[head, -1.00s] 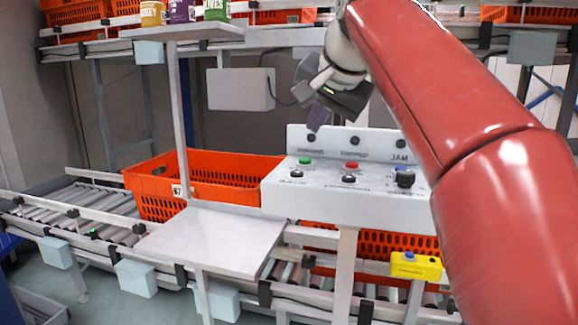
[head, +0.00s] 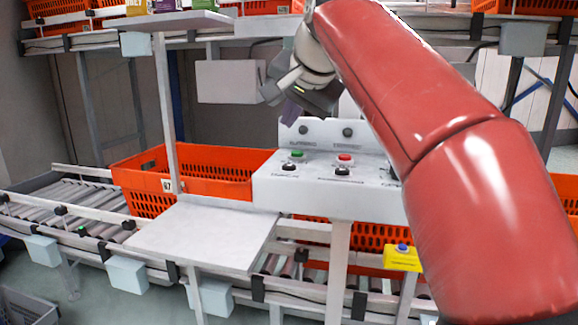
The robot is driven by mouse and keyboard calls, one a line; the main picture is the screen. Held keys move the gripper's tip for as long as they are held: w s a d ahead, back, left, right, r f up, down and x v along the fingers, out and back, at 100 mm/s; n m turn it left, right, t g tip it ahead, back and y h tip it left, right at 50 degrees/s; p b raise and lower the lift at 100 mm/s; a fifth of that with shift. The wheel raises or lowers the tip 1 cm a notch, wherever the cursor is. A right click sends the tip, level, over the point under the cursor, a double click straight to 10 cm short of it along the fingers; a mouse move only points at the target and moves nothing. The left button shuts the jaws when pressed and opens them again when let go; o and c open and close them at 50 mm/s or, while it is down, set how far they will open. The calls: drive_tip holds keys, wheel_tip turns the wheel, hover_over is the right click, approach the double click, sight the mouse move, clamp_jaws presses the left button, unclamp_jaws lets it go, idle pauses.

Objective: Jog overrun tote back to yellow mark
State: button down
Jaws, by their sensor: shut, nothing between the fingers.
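An orange tote (head: 215,187) with a small white label sits on the roller conveyor, left of and behind the control panel (head: 325,192). A second orange tote (head: 318,232) shows partly beneath and behind the panel. The panel has a green button (head: 297,154), a red button (head: 344,157) and black knobs below them; its right part is hidden by my red arm. My gripper (head: 290,112) is shut and empty, pointing down above and behind the panel's upright back. I cannot make out a yellow mark on the conveyor.
A yellow box with a blue button (head: 402,258) is mounted at the conveyor's front right. A bare grey shelf (head: 200,236) juts out left of the panel. Empty rollers (head: 75,203) lie at left. An upper conveyor carries more orange totes (head: 65,8).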

sight(291, 168)
drive_tip(key=shift+f+b, duration=2.25)
drive_tip(key=shift+f, duration=0.6)
drive_tip(key=shift+f, duration=0.4)
